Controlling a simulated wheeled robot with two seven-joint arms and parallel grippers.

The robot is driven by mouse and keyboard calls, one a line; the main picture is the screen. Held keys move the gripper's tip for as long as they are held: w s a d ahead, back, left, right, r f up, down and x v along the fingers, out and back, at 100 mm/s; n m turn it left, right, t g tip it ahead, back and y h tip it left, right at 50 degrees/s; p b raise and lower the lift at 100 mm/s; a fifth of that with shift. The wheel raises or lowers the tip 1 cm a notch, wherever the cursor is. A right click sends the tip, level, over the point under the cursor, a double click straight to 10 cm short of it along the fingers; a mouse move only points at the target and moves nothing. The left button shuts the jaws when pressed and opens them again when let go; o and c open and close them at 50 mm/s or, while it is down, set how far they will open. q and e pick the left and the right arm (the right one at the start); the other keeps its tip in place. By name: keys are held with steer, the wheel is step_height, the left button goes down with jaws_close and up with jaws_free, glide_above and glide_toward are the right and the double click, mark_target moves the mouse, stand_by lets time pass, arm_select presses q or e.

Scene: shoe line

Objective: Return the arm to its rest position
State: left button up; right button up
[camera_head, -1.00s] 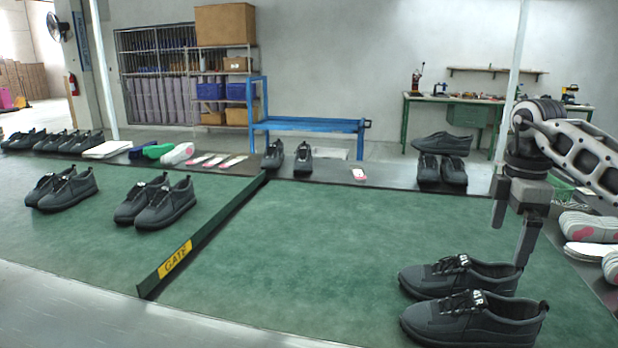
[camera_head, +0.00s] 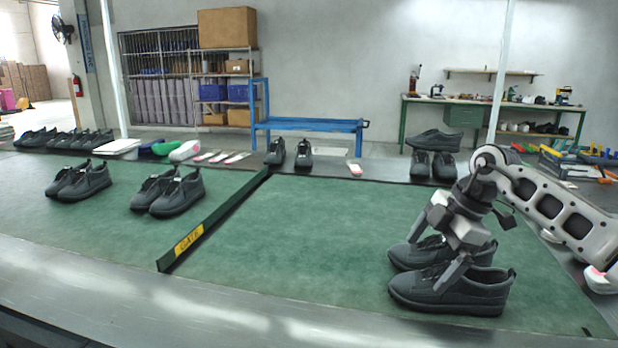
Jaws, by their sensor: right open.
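My right arm comes in from the right edge. Its gripper (camera_head: 432,243) points down and to the left, in front of and over a pair of dark grey shoes on the green mat. The gripper is open with nothing between its fingers. It hides part of the far shoe (camera_head: 405,257) and the upper part of the near shoe (camera_head: 470,295); I cannot tell whether a finger touches them. My left gripper is not in view.
The green mat (camera_head: 280,235) is divided by a low gate bar (camera_head: 215,222). Two pairs of dark shoes (camera_head: 178,190) (camera_head: 78,181) stand left of it. More shoes, including a pair (camera_head: 433,163), line the back edge. The mat right of the gate is clear up to the near pair.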

steer(key=a+f+n+y, duration=0.2)
steer(key=a+y, duration=0.2)
steer(key=a, duration=0.5)
steer(key=s+a+r+m+t+y, duration=0.1)
steer(key=s+a+r+t+y, duration=0.2)
steer(key=a+t+y, duration=0.25)
steer(key=s+a+r+m+t+y, duration=0.2)
steer(key=a+r+t+y, duration=0.15)
steer(key=a, duration=0.35)
steer(key=s+d+f+m+t+h, duration=0.2)
steer(key=s+d+f+m+h, duration=0.2)
steer(key=d+f+m+h, duration=0.45)
steer(key=s+d+f+m+t+h, duration=0.2)
steer(key=s+d+f+m+h, duration=0.2)
steer(key=d+f+m+h, duration=0.4)
steer(key=s+d+f+g, duration=0.2)
steer(key=s+f+g, duration=0.35)
steer(key=s, duration=0.55)
steer(key=s+d+f+g, duration=0.1)
steer(key=s+f+g, duration=0.4)
steer(key=s, duration=0.6)
steer(key=w+a+f+t+y+b, duration=0.1)
steer(key=w+a+f+t+y, duration=0.2)
steer(key=w+a+t, duration=0.3)
steer(key=shift+w+f+t, duration=0.15)
steer(key=shift+w+t, duration=0.15)
steer(key=shift+t, duration=0.05)
